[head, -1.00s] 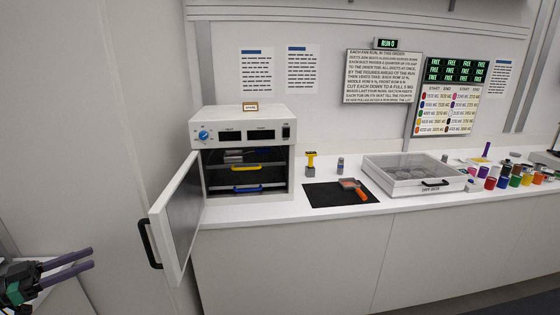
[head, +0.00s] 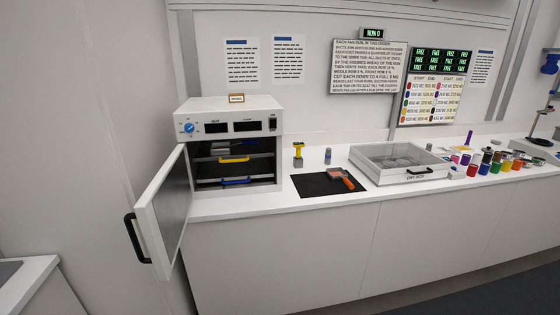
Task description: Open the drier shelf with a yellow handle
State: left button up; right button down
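The drier (head: 228,105) is a white box oven at the left end of the counter. Its door (head: 162,215) hangs wide open toward the left front, with a black handle (head: 138,238). Inside, the shelf with a yellow handle (head: 234,160) sits above a shelf with a blue handle (head: 236,181). Both shelves appear to be pushed in. A greyish item (head: 222,148) shows at the top of the interior, too small to identify. Neither of my grippers is in the head view now.
A black mat (head: 312,186) with an orange-handled tool (head: 341,177) lies right of the drier. A yellow-topped tool (head: 298,153), a small jar (head: 327,156), a clear-lidded case (head: 398,163) and several coloured jars (head: 502,165) stand farther right. The open door juts past the counter front.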

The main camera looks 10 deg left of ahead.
aim_at(239, 153)
jog(key=i+j, duration=0.2)
jog(key=j, duration=0.25)
jog(key=i+j+u, duration=0.1)
jog(key=j, duration=0.35)
jog(key=i+j, duration=0.3)
jog(key=j, duration=0.15)
jog(key=i+j+u, duration=0.1)
jog(key=j, duration=0.3)
jog(key=i+j, duration=0.3)
jog(key=j, duration=0.15)
jog(key=u, duration=0.05)
